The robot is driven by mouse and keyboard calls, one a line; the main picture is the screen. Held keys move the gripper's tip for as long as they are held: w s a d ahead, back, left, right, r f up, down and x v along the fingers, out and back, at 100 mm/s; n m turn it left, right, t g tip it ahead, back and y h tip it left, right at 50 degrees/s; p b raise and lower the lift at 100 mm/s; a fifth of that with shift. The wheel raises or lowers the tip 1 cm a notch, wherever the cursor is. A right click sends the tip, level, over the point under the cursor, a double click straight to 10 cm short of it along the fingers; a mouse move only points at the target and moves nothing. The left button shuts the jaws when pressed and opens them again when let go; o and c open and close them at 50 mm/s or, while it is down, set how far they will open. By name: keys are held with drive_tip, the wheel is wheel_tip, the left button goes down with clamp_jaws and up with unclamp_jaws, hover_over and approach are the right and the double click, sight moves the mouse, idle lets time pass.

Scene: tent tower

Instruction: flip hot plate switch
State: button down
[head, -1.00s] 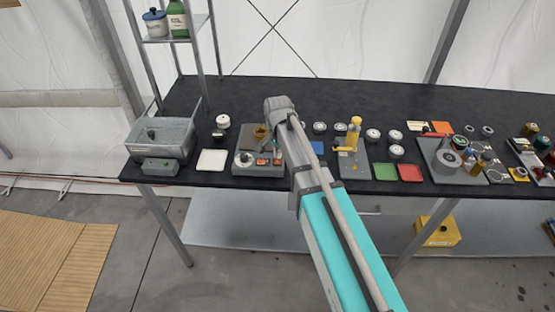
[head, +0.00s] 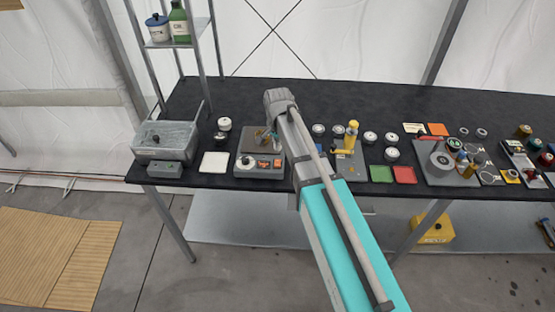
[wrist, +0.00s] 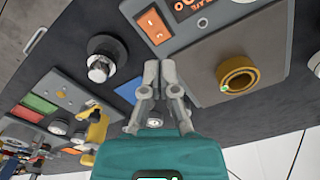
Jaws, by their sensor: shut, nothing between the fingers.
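The hot plate (head: 246,150) is a grey box near the table's front edge, left of my arm in the head view. Its front panel has a dark knob (head: 246,160) and orange parts. In the wrist view the hot plate (wrist: 205,85) shows an orange rocker switch (wrist: 155,25) beside an orange label, and a brass ring-shaped cup (wrist: 238,78) on its top. My gripper (wrist: 162,68) is shut and empty, its fingertips close to the panel near the switch. I cannot tell whether they touch. My wrist partly covers the hot plate in the head view.
A grey basin (head: 165,140) and a white tile (head: 214,162) stand left of the hot plate. A grey stand with a yellow post (head: 351,135) and several round weights are to the right. The table's rear is clear.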

drive_tip(key=shift+r+p, duration=0.4)
drive_tip(key=shift+r, duration=0.25)
drive_tip(key=s+d+n, duration=0.6)
drive_tip(key=s+d, duration=0.9)
drive_tip(key=d, duration=0.4)
drive_tip(key=shift+s, duration=0.3)
